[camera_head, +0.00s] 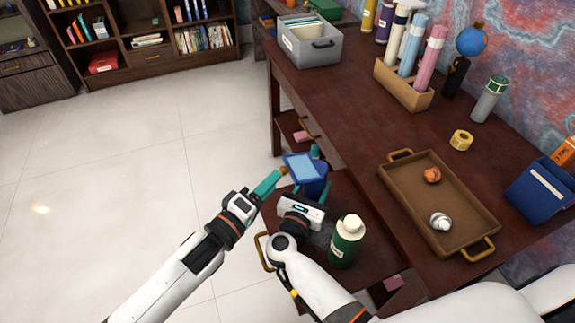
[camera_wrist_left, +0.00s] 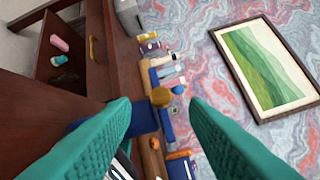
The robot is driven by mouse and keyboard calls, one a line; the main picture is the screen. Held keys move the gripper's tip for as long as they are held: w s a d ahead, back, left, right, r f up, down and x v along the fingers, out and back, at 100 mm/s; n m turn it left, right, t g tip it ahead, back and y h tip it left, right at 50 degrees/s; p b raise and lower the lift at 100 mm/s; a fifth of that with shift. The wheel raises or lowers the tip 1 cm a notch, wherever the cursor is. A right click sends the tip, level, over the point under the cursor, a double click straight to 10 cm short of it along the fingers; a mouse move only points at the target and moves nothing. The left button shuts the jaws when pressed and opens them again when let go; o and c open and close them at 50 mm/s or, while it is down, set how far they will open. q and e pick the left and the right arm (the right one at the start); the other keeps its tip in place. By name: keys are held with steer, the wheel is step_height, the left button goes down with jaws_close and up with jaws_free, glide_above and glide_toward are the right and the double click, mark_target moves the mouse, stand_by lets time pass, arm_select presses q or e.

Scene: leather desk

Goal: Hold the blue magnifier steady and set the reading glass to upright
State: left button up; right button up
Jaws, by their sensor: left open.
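The blue magnifier (camera_head: 316,188) is in the middle of the head view, partly hidden by my right gripper. Its reading glass (camera_head: 301,168) is a pale rectangular pane in a blue frame, tilted, with a brown knob (camera_head: 283,171) at its left edge. My left gripper (camera_head: 278,176) is open beside this knob. In the left wrist view the knob (camera_wrist_left: 161,97) shows between the spread teal fingers, with blue parts (camera_wrist_left: 110,120) behind the left finger. My right gripper (camera_head: 319,172) is at the blue body; its fingers are mostly hidden, so its grip is unclear.
A green bottle (camera_head: 347,242) stands close to my right gripper. A brown tray (camera_head: 440,202) with two small items lies on the desk to the right. A grey file box (camera_head: 309,45) and a bottle holder (camera_head: 404,88) stand farther back. Open floor lies left.

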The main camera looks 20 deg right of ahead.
mark_target(288, 166)
arm_select(q)
steer(key=x, duration=0.7)
steer(key=shift+d, duration=0.1)
jaws_close()
